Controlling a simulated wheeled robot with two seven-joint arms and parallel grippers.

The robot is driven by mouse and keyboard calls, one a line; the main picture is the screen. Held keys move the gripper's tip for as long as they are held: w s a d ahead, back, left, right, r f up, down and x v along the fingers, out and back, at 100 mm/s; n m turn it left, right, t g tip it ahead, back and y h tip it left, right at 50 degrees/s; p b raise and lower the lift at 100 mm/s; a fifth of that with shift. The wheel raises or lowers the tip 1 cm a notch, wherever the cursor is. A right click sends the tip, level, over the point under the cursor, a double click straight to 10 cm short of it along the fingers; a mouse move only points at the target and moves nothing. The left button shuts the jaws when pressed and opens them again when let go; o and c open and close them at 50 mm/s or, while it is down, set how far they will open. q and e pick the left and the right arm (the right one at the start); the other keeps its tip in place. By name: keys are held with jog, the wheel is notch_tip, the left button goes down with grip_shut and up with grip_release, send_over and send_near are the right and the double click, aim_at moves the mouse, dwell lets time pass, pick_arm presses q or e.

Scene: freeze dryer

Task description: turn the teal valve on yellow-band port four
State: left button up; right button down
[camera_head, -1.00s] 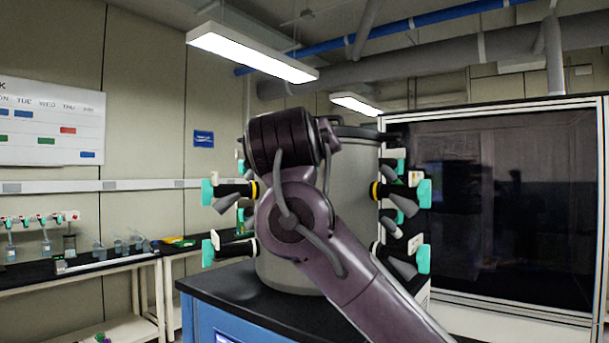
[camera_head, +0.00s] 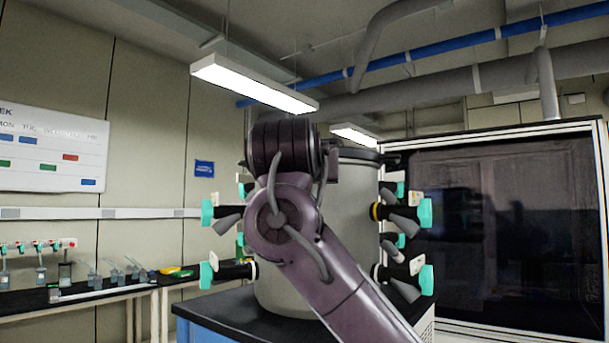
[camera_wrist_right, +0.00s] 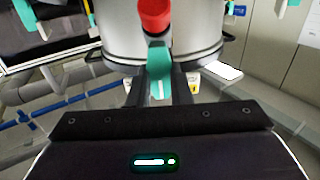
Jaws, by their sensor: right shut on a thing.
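A grey cylindrical drum (camera_head: 355,185) carries black ports with teal valves on both sides. A yellow band shows on the upper right port (camera_head: 376,211), with its teal valve (camera_head: 425,212) at the outer end. My right arm covers the drum's front in the head view, hiding its gripper and the ports behind it. In the right wrist view, my right gripper (camera_wrist_right: 160,80) is shut on a teal valve (camera_wrist_right: 158,62) in front of the drum. A red piece (camera_wrist_right: 154,14) is just above that valve in the picture. No band is clear on this held port. My left gripper is not in view.
The drum stands on a black-topped blue cabinet (camera_head: 200,325). More teal valves stick out at left (camera_head: 206,275) and lower right (camera_head: 427,279). A large dark-fronted case (camera_head: 500,215) is at right. A bench with glassware (camera_head: 100,290) is at left.

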jog(key=c, duration=1.3)
grip_release()
jog(key=shift+s, duration=0.15)
jog(key=s+b, duration=0.1)
jog(key=s, duration=0.1)
jog(key=s+b, duration=0.1)
jog(key=s, duration=0.2)
jog(key=s+a+b, duration=0.1)
jog(key=s+b, duration=0.1)
jog(key=shift+s, duration=0.25)
